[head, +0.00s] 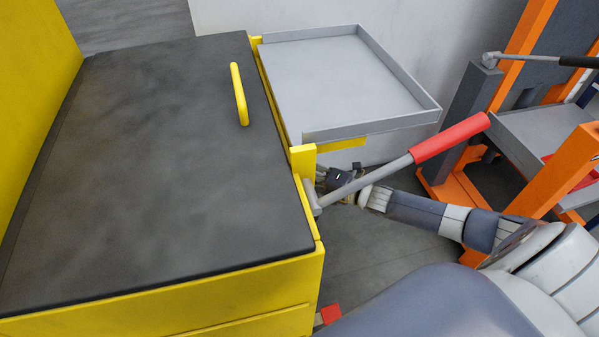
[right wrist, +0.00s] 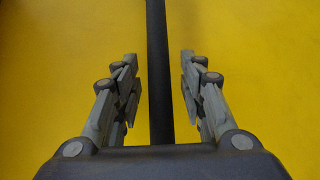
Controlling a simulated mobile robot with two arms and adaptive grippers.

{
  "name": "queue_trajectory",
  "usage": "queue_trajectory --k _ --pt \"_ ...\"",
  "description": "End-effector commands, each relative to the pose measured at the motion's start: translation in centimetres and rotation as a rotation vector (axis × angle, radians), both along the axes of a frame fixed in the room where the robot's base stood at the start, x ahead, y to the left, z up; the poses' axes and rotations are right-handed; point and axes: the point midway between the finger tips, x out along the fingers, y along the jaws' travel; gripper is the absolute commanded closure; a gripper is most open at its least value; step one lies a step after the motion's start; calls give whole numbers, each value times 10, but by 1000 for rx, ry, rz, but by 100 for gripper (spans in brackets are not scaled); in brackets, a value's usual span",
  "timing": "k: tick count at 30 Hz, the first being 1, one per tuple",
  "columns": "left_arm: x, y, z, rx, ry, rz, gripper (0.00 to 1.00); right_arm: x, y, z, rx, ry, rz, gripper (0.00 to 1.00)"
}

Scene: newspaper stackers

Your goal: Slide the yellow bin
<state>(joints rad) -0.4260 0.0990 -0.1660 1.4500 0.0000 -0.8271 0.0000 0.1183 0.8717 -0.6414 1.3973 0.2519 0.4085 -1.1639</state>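The yellow bin (head: 255,299), a large yellow box with a dark grey top (head: 160,170) and a yellow handle (head: 239,94), fills the left of the head view. My right gripper (head: 336,178) is at its right side, partly hidden behind a lever. In the right wrist view, my right gripper (right wrist: 160,85) is open, its fingers on either side of a dark bar (right wrist: 157,60) with gaps to both. A yellow surface (right wrist: 70,40) fills the background there. My left gripper is not in view.
A lever with a red grip (head: 450,137) rises from the bin's right side, over my right arm. A grey tray (head: 345,80) sticks out behind it. An orange frame (head: 560,170) with grey shelves stands at right.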

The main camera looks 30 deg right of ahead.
Motion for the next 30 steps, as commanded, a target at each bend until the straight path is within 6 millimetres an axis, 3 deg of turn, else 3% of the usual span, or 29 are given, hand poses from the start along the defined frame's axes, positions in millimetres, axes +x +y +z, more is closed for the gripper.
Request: queue_trajectory --k 8,30 --pt "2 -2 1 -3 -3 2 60 -8 -4 0 1 1 1 62" --pt "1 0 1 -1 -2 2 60 -94 -54 14 0 2 -1 62"
